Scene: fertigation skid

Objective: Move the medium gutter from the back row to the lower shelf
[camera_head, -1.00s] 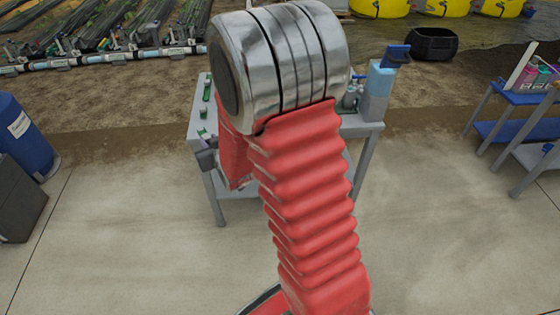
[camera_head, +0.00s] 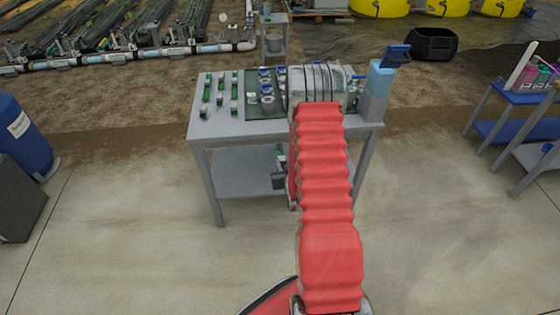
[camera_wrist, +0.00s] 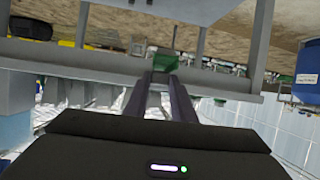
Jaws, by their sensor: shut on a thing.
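My gripper (camera_head: 281,168) is low in front of the grey table, beside the lower shelf (camera_head: 240,175), partly hidden by my red arm. It is shut on a green gutter (camera_head: 281,156), only a little of which shows. In the wrist view the two dark fingers (camera_wrist: 165,82) are close together with the green gutter (camera_wrist: 166,62) at their tips. I cannot tell its size or whether it touches the shelf. Several other green gutters (camera_head: 207,92) stand in rows on the left of the tabletop (camera_head: 214,128). The visible part of the lower shelf is bare.
A dark mat (camera_head: 263,128) with fittings lies mid-table. A grey-blue dispenser (camera_head: 377,90) stands at the right end. Table legs (camera_head: 211,188) flank the shelf opening. A blue barrel (camera_head: 22,135) is at far left, blue shelving (camera_head: 510,98) at right. The concrete floor between is clear.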

